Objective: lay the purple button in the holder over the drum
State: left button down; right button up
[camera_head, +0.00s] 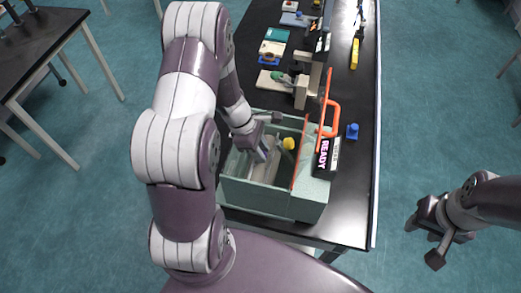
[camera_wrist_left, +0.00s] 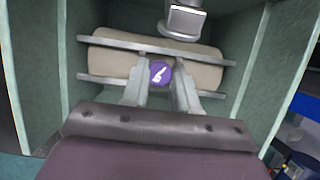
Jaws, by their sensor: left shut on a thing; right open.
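The purple button (camera_wrist_left: 161,73), with a white mark on its face, is between the fingertips of my left gripper (camera_wrist_left: 158,84), which is shut on it. It appears in front of the beige drum (camera_wrist_left: 105,62). Two grey bars of the holder (camera_wrist_left: 215,60) run across the drum, one on each side of the button. Whether the button touches the holder cannot be told. In the head view my left gripper (camera_head: 264,151) reaches down into the open green machine box (camera_head: 262,196); the button is hidden there. My right gripper (camera_head: 430,236) is open and empty, off the table's right side.
The box's walls stand close around my left gripper. An orange-edged door with an orange handle (camera_head: 333,119), a yellow knob (camera_head: 288,143) and a display reading READY (camera_head: 324,155) are at its right.

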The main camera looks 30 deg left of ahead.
pick_arm(q)
jog(key=shift+f, duration=0.95)
jog(key=c, duration=0.9)
grip_release()
jog(key=shift+o, duration=0.2)
jog(key=b+v, duration=0.1)
jog(key=v, duration=1.1)
jog(key=s+d+r+m+y, duration=0.4)
jog(key=s+d+m, duration=0.4)
jog(key=m, duration=1.2)
jog(key=shift+d+m, duration=0.4)
jog(key=shift+d, duration=0.45)
